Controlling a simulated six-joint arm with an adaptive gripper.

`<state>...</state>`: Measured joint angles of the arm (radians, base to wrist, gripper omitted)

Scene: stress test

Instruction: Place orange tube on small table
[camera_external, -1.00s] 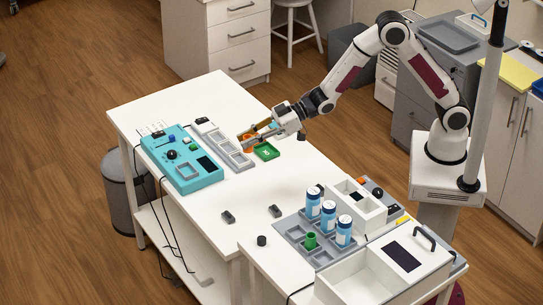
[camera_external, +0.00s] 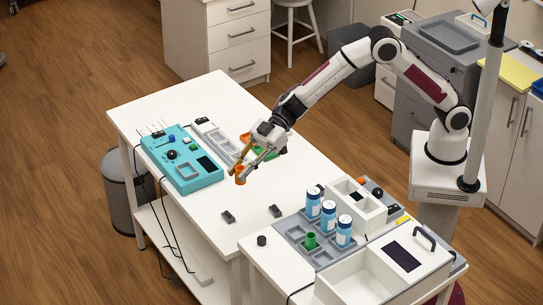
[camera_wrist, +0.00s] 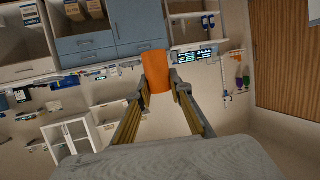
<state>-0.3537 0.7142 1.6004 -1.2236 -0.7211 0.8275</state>
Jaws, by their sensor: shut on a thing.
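My gripper (camera_external: 240,169) is shut on the orange tube (camera_external: 241,176), holding it by its sides above the long white table (camera_external: 185,92). In the wrist view the orange tube (camera_wrist: 156,71) sits between the two fingertips (camera_wrist: 157,88), tilted only slightly in that picture. A lower white table (camera_external: 258,258), seemingly the small one, adjoins the long table at the front right. It bears a grey rack (camera_external: 294,232) with several blue-labelled tubes (camera_external: 328,215) and a short green tube (camera_external: 311,240).
A teal panel box (camera_external: 188,165) and a grey tray strip (camera_external: 222,140) lie left of my gripper. Small dark blocks (camera_external: 228,217) and a black knob (camera_external: 262,240) are near the front. White bins and a box with a handle (camera_external: 405,258) crowd the right.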

